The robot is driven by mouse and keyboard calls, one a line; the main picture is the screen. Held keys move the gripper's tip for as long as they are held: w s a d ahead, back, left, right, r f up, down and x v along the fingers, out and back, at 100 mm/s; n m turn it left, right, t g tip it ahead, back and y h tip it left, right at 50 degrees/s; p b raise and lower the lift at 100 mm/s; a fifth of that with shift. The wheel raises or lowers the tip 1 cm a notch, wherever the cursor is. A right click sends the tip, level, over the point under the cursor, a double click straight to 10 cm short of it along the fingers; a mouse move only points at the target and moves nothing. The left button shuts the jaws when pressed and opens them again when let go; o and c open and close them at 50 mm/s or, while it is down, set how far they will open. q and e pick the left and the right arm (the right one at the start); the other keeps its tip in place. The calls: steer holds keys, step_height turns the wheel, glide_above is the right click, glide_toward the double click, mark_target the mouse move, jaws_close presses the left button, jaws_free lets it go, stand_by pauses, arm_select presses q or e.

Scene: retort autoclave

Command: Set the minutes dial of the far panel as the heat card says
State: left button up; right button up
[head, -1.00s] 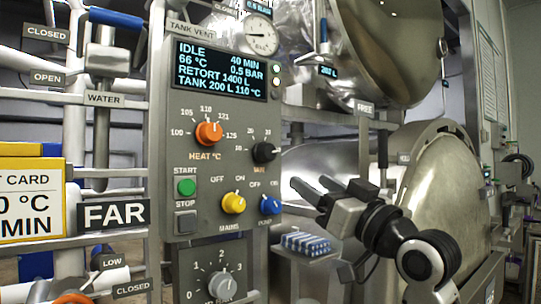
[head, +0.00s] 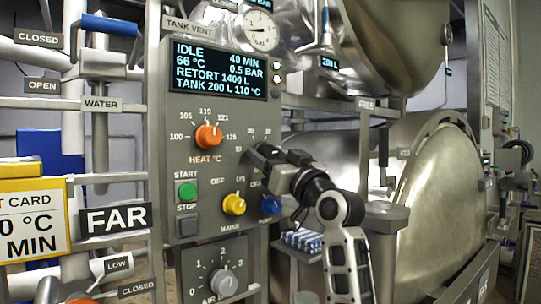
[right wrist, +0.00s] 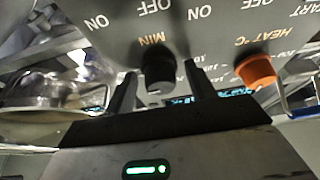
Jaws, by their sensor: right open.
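The far panel (head: 210,110) faces me, with the FAR sign (head: 115,218) at its left. Its screen (head: 218,70) reads IDLE, 40 MIN, 66 °C, 0.5 BAR. My right gripper (head: 260,155) is at the panel, over the minutes dial, and hides it in the head view. In the right wrist view the black minutes dial (right wrist: 158,72), marked MIN, sits between my two open fingers, with a gap visible on each side. The heat card (head: 30,225) at the left is cut off by the picture edge; "0 °C" and "MIN" show, the leading figures do not. My left gripper is not in view.
The orange heat dial (head: 208,137) is left of my right gripper. Below are the green start button (head: 187,191), yellow mains knob (head: 234,204) and blue knob (head: 270,205). Pipes and valve handles stand at left, the large steel vessel (head: 440,200) at right.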

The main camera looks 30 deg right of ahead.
steer(key=c, duration=1)
